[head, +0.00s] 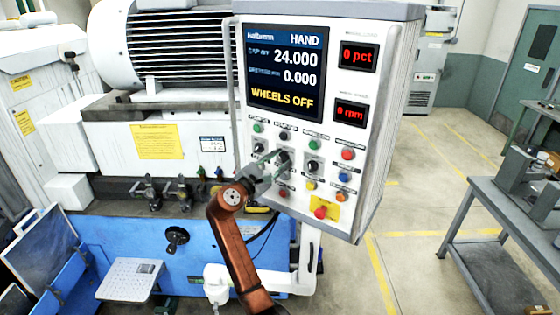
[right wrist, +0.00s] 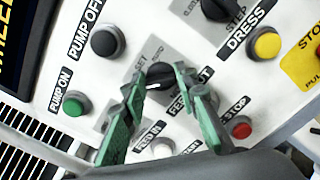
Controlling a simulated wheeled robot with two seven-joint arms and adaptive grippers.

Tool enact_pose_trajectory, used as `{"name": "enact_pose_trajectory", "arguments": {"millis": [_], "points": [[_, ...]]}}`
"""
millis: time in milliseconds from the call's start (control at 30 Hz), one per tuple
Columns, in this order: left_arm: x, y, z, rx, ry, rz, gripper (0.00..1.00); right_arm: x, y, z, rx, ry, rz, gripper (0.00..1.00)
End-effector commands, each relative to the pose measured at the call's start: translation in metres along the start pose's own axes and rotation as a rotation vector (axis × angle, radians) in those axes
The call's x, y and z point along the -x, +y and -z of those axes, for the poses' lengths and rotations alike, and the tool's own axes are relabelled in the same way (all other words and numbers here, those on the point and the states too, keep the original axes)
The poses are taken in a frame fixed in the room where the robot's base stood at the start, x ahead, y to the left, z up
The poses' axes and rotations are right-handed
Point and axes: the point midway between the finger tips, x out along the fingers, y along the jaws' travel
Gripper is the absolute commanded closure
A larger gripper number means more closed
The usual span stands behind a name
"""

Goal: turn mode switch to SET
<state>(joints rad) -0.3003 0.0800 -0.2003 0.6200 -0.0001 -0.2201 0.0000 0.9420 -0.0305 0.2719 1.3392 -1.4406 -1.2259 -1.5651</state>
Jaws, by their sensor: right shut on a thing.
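The mode switch is a black rotary knob (right wrist: 158,74) on a grey label plate in the right wrist view, with SET printed beside it at its upper left. My right gripper (right wrist: 157,82) has its two green fingers on either side of this knob and is shut on it. Where the knob points is not clear. In the head view my right gripper (head: 272,160) is against the button area of the white control panel (head: 378,110), and its fingers mostly hide the knob. The panel's screen (head: 286,70) reads HAND and WHEELS OFF. My left gripper is not in view.
Close around the knob are a green PUMP ON button (right wrist: 73,107), a black PUMP OFF button (right wrist: 105,41), a yellow DRESS button (right wrist: 267,46) and a red button (right wrist: 241,128). Another black knob (right wrist: 218,8) is above. A grey table (head: 490,225) stands at the right.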

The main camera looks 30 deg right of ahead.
Motion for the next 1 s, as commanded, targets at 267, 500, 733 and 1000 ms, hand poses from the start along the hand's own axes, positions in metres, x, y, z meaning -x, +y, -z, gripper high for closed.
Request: {"name": "enact_pose_trajectory", "arguments": {"millis": [267,500,733,1000], "points": [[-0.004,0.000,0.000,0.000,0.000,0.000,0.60,0.000,-0.002,0.001,-0.072,0.001,0.002,0.97],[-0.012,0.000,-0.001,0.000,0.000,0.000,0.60,0.000,-0.003,0.002,-0.244,0.000,0.002,0.97],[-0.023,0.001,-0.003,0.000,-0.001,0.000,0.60,0.000,-0.005,0.003,-0.452,0.000,0.002,0.97],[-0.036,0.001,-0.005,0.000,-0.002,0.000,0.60,0.000,-0.006,0.004,-0.668,0.001,0.004,0.97]]}}
